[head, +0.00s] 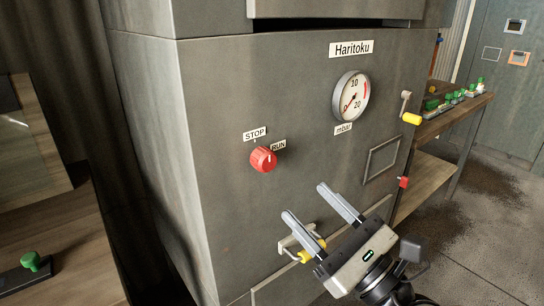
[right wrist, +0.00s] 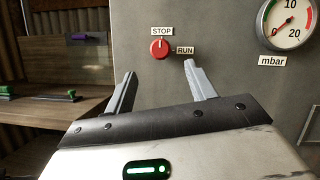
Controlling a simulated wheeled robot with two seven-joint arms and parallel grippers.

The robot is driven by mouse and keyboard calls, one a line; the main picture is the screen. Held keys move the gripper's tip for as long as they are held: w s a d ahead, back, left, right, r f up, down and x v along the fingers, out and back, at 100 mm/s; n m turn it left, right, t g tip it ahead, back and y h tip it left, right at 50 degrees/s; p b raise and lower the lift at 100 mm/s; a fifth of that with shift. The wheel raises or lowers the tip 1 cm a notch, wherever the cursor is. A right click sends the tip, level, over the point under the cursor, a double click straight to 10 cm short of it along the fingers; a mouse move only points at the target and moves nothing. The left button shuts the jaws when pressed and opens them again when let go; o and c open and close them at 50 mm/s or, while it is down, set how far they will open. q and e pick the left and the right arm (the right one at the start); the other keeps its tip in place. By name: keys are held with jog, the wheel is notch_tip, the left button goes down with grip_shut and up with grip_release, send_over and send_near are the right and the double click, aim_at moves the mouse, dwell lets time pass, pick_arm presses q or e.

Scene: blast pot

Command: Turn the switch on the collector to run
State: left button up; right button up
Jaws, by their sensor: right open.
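The collector (head: 220,85) is a large grey metal cabinet labelled Haritoku. Its switch is a round red knob (head: 263,159) on the front, with a STOP label (head: 255,133) above and a RUN label (head: 279,145) at upper right. I cannot tell for sure which label its mark points to. My right gripper (head: 304,200) is open and empty, below and right of the knob in the head view, apart from it. In the right wrist view the knob (right wrist: 160,49) shows beyond and above the gap between the fingers (right wrist: 160,69). My left gripper is not in view.
A mbar gauge (head: 350,96) is up and right of the knob. A yellow-gripped crank (head: 411,118) sticks out at the cabinet's right edge. A yellow handle (head: 308,253) is low, behind my right gripper. Wooden benches stand left (head: 70,255) and right (head: 428,182).

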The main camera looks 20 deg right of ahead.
aim_at(270, 164)
jog(key=p+x, duration=0.3)
jog(key=x, duration=0.6)
jog(key=shift+w+r+p, duration=0.1)
jog(key=shift+p, duration=0.3)
jog(key=shift+w+a, duration=0.25)
jog(key=shift+w, duration=0.1)
jog(key=c, duration=1)
